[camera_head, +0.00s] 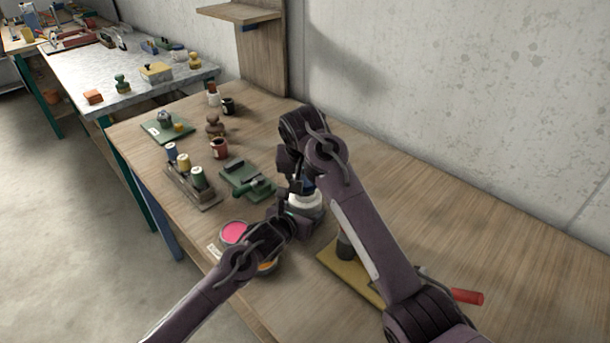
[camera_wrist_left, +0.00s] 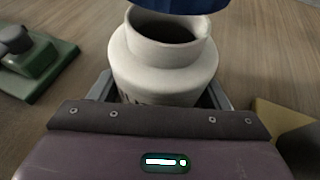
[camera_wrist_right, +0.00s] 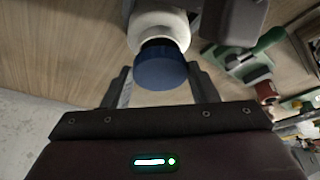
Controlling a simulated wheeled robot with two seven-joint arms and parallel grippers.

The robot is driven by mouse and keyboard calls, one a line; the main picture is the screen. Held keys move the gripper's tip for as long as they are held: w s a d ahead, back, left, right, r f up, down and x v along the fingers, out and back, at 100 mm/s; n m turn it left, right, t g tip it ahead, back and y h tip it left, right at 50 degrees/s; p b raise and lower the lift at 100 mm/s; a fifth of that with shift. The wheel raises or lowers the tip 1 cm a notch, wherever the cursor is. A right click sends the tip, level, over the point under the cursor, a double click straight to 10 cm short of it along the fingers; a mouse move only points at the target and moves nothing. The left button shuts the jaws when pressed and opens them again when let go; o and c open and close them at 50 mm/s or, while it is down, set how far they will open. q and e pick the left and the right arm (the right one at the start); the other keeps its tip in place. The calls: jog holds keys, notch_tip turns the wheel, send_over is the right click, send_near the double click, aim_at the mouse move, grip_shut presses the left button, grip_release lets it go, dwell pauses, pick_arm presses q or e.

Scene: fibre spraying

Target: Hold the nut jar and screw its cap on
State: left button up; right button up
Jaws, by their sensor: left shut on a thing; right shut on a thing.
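The white nut jar (camera_head: 305,204) stands upright on the wooden table with its mouth uncovered. In the left wrist view the jar (camera_wrist_left: 165,62) sits between the fingers of my left gripper (camera_wrist_left: 165,88), which is shut on it. The blue cap (camera_wrist_right: 162,68) is held by my right gripper (camera_wrist_right: 160,88) just above the jar's mouth. A strip of the cap (camera_wrist_left: 180,4) shows at the top of the left wrist view, apart from the rim. In the head view my right gripper (camera_head: 294,183) partly hides the cap.
A pink-filled tub (camera_head: 233,232) stands left of the jar. A green tool on a base (camera_head: 246,178) and a rack of spools (camera_head: 193,190) lie farther left. A yellow board (camera_head: 345,270) lies at the right, partly behind my right arm. The table's right side is mostly clear.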

aim_at(305, 203)
jog(key=shift+f, duration=0.85)
jog(key=shift+f, duration=0.55)
pick_arm(q)
jog(key=c, duration=0.5)
pick_arm(e)
jog(key=m, duration=0.1)
jog(key=m+h, duration=0.1)
jog(key=m, duration=0.1)
jog(key=shift+w+a+m, duration=0.1)
jog(key=shift+a+m, duration=0.15)
jog(key=shift+m, duration=0.05)
jog(key=m+g+h, duration=0.1)
jog(key=m, duration=0.2)
jog(key=m+h, duration=0.1)
jog(key=m, duration=0.2)
jog(key=shift+w+a+g, duration=0.15)
jog(key=shift+a+g, duration=0.05)
jog(key=shift+g, duration=0.2)
jog(key=o, duration=0.9)
